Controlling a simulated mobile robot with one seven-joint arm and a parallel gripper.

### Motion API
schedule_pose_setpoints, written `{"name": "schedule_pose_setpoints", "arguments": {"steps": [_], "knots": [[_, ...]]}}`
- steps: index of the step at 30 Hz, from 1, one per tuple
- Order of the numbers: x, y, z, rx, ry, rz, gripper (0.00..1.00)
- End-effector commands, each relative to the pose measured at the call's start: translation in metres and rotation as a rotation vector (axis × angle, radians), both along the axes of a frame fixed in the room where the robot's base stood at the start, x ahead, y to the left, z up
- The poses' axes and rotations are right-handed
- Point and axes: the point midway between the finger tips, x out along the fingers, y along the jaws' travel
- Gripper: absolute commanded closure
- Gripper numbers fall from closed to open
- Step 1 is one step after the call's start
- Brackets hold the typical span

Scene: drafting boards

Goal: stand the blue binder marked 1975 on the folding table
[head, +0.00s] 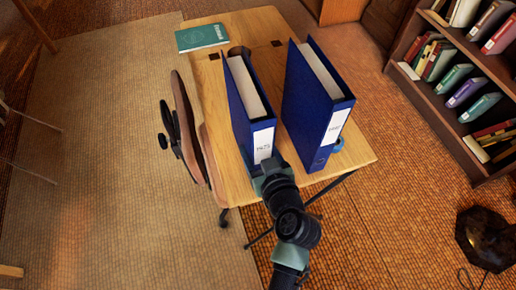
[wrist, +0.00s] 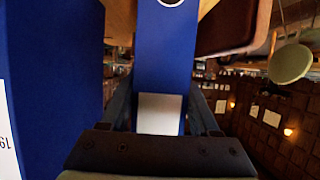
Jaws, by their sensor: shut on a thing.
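The blue binder marked 1975 (head: 237,95) is upright over the near part of the wooden folding table (head: 220,165), its white label facing me. My gripper (head: 268,168) is shut on the lower part of its spine. In the wrist view the binder's blue spine (wrist: 165,60) and white label lie between the fingers of my gripper (wrist: 160,105). I cannot tell whether the binder's bottom edge touches the tabletop. A second blue binder (head: 310,100) with a different number stands to its right, with a gap between; it fills the left of the wrist view (wrist: 55,80).
A green book (head: 202,37) lies at the table's far left. A dark rounded object (head: 238,50) shows partly behind the 1975 binder. A small blue thing (head: 339,145) sits beside the right binder. A chair (head: 187,125) is at the left edge; a bookshelf (head: 440,110) stands right.

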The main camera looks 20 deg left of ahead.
Motion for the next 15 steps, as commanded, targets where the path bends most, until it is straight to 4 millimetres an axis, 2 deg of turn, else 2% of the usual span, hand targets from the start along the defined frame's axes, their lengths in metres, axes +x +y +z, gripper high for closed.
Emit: {"name": "schedule_pose_setpoints", "arguments": {"steps": [5, 6, 10, 11, 15], "knots": [[0.0013, 0.0000, -0.0003, 0.003, -0.007, -0.001, 1.00], [0.0001, -0.0001, -0.0025, 0.000, 0.000, 0.000, 0.34], [0.0002, -0.0001, -0.0019, 0.000, 0.000, 0.000, 0.11], [0.0001, -0.0001, -0.0017, 0.000, 0.000, 0.000, 0.08], [0.0001, -0.0001, -0.0017, 0.000, 0.000, 0.000, 0.08]]}}
